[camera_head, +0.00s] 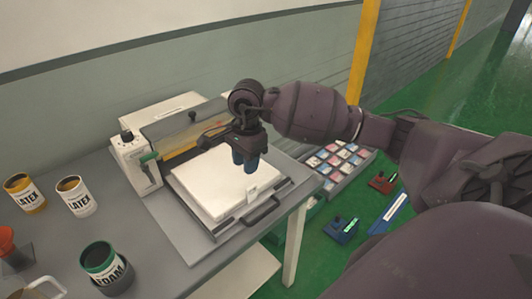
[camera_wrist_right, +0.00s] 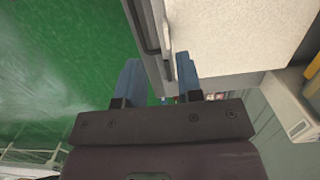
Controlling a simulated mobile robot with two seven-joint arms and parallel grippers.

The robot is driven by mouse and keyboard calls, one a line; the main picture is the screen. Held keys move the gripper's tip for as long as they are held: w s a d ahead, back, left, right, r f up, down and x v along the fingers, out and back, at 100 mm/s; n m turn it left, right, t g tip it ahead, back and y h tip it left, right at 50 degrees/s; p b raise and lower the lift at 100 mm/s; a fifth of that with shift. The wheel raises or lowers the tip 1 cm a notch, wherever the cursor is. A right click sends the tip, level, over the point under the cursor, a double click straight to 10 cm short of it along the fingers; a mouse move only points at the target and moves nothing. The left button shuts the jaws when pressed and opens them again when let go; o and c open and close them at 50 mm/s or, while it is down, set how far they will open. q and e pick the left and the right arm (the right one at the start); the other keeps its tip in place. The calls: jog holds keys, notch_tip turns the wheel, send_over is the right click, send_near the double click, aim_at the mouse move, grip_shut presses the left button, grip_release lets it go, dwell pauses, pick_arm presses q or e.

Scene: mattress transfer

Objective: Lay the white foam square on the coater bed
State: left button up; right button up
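The white foam square (camera_head: 208,187) lies flat on the bed of the coater (camera_head: 225,229), a grey bench machine with a white control box at its left. The foam also fills the upper right of the right wrist view (camera_wrist_right: 238,35). My right gripper (camera_head: 244,166) points down over the foam's back right part and hides a little of it. In the right wrist view its two blue fingers (camera_wrist_right: 158,72) stand apart, with nothing clearly held between them. Whether a fingertip touches the foam, I cannot tell. My left gripper is not in view.
Latex cans (camera_head: 76,197) and a green-rimmed foam can (camera_head: 102,266) stand on the table at left. The coater's front handle (camera_head: 262,211) juts toward the table's edge. A tray of small samples (camera_head: 338,163) sits beyond the table at right. A wall stands behind.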

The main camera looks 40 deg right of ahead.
jog(key=s+a+f+m+t+y, duration=0.1)
jog(key=s+a+m+t+y, duration=0.2)
jog(key=a+m+y, duration=0.55)
jog(key=s+a+f+m+t+y, duration=0.1)
jog(key=s+a+m+t+y, duration=0.3)
jog(key=a+m+y, duration=0.45)
jog(key=d+f+m+t+h, duration=0.2)
jog(key=d+m+t+h, duration=0.1)
jog(key=m, duration=0.4)
jog(key=d+f+m+t+h, duration=0.3)
jog(key=m+t+h, duration=0.1)
jog(key=m, duration=0.4)
jog(key=s+d+f+m+t+h, duration=0.1)
jog(key=d+f+m+t+h, duration=0.2)
jog(key=m, duration=0.5)
jog(key=shift+d+t+h, duration=0.1)
jog(key=shift+t+h, duration=0.5)
jog(key=shift+h, duration=0.3)
jog(key=s+d+f+m+g+h, duration=0.2)
jog(key=s+f+m+g+h, duration=0.1)
jog(key=s+f+m, duration=0.2)
jog(key=s+d+f+m+g+h, duration=0.3)
jog(key=s+f+m, duration=0.3)
jog(key=f+m, duration=0.2)
jog(key=shift+s+f+m, duration=0.15)
jog(key=shift+f+m, duration=0.1)
jog(key=shift+m, duration=0.15)
